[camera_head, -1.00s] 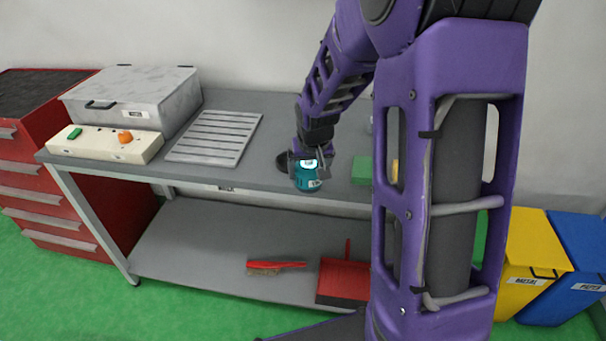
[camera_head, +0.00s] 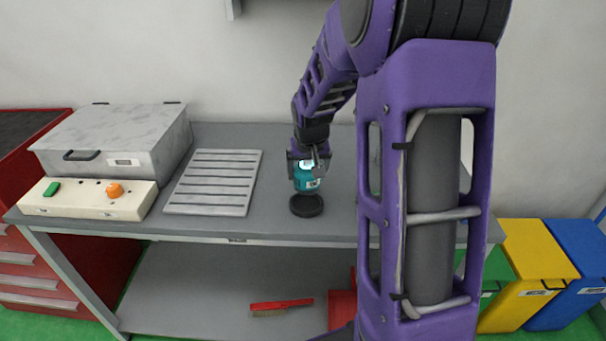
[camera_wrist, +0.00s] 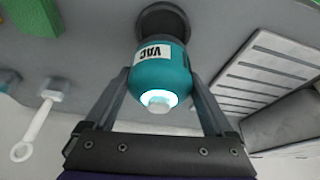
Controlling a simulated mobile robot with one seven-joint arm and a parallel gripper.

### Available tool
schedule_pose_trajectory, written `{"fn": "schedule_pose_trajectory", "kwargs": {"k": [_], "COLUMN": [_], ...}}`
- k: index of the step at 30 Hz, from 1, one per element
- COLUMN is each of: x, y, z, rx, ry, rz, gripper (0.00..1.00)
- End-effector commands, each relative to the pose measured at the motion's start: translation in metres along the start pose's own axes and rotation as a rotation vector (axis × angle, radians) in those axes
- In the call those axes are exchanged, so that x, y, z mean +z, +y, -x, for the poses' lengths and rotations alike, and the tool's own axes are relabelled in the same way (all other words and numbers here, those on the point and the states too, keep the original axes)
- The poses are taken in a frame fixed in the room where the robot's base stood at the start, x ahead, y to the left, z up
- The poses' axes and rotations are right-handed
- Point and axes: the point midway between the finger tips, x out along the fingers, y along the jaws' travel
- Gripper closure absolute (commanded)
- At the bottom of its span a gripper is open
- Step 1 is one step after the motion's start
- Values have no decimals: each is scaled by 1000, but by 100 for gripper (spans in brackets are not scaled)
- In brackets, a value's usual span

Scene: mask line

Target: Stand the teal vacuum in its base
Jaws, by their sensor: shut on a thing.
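The teal vacuum (camera_head: 306,184) has a white label reading VAC and a glowing ring around its end; it also shows in the wrist view (camera_wrist: 161,76). My gripper (camera_head: 307,166) is shut on it, with one finger on each side in the wrist view (camera_wrist: 160,95). The base (camera_head: 307,206) is a dark round piece on the grey workbench, just below the vacuum in the head view. In the wrist view the base (camera_wrist: 163,14) lies beyond the vacuum's far end, partly hidden by it. I cannot tell whether the vacuum touches the base.
A slatted grey plate (camera_head: 214,182) lies left of the base on the workbench (camera_head: 265,228). A cream control box (camera_head: 85,199) and a grey lidded case (camera_head: 115,140) stand farther left. A white ring-handled tool (camera_wrist: 37,122) shows in the wrist view.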

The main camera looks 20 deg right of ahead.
Motion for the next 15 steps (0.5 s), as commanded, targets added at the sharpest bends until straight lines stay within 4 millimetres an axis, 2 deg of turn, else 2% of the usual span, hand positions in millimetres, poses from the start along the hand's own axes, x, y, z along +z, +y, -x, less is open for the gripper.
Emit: {"fn": "schedule_pose_trajectory", "kwargs": {"k": [8,15], "x": [0,7], "y": [3,2], "z": [-3,-20], "rx": [3,3], "ry": [0,0], "rz": [-6,-4], "gripper": [72,72]}}
